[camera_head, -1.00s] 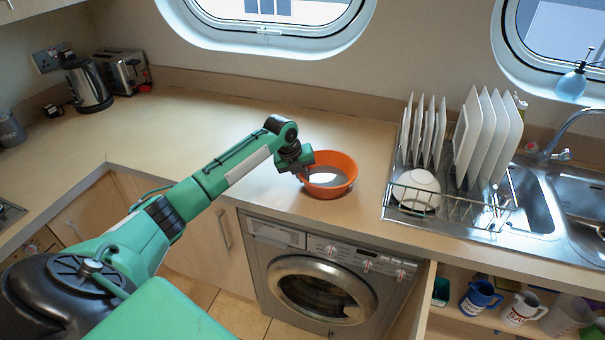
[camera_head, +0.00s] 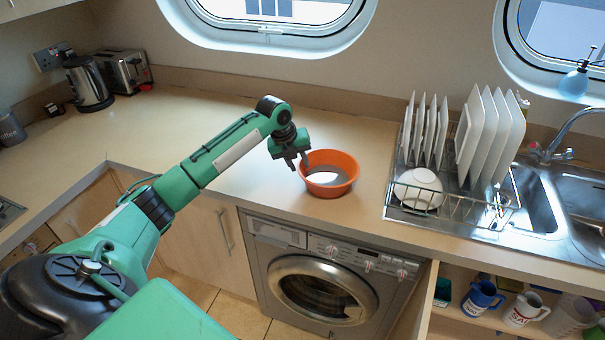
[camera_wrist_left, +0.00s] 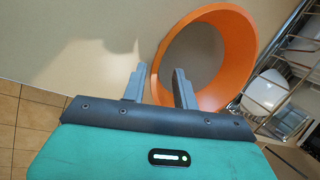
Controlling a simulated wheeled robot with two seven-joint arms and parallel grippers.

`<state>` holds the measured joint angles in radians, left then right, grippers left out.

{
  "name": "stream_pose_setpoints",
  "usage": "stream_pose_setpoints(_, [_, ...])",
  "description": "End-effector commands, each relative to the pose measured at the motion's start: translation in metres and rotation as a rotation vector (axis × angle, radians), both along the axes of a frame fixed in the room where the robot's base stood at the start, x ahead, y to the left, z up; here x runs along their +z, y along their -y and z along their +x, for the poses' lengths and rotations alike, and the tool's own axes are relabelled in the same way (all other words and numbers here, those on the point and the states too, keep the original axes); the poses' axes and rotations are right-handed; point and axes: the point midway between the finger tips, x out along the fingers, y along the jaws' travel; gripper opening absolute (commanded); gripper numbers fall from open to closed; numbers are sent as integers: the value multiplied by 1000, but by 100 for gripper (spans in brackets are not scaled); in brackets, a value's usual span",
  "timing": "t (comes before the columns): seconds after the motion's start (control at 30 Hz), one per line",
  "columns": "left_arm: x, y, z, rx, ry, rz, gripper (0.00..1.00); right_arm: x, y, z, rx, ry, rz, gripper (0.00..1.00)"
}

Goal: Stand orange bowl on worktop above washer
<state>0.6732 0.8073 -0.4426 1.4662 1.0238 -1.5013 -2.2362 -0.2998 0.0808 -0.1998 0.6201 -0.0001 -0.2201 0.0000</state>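The orange bowl (camera_head: 331,188) stands upright on the worktop (camera_head: 283,201) above the washer (camera_head: 318,283). My left gripper (camera_head: 298,164) is at the bowl's left side, just above the rim. In the left wrist view the two fingers (camera_wrist_left: 159,87) are apart, with the orange bowl (camera_wrist_left: 254,50) beyond and to the right; the right finger overlaps its rim in the picture. My right gripper is not in view.
A dish rack (camera_head: 461,216) with plates and a white bowl (camera_head: 418,189) stands right of the orange bowl, next to the sink (camera_head: 582,202). A kettle (camera_head: 88,84) and toaster (camera_head: 125,70) stand at the back left. The worktop left of the bowl is clear.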

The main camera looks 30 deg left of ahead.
Motion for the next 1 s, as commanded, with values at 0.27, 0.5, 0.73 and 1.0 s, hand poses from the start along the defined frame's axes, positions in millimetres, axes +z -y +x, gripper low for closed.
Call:
stream_pose_setpoints(0.27, [48,-8,-16,0,0,0,29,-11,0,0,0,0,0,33])
stream_pose_setpoints(0.5, [63,-10,-20,0,-1,-1,29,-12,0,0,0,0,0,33])
stream_pose_setpoints(0.73, [63,-10,-20,0,-2,0,29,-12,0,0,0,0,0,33])
stream_pose_setpoints(1.0, [62,-10,-20,0,-2,0,29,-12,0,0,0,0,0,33])
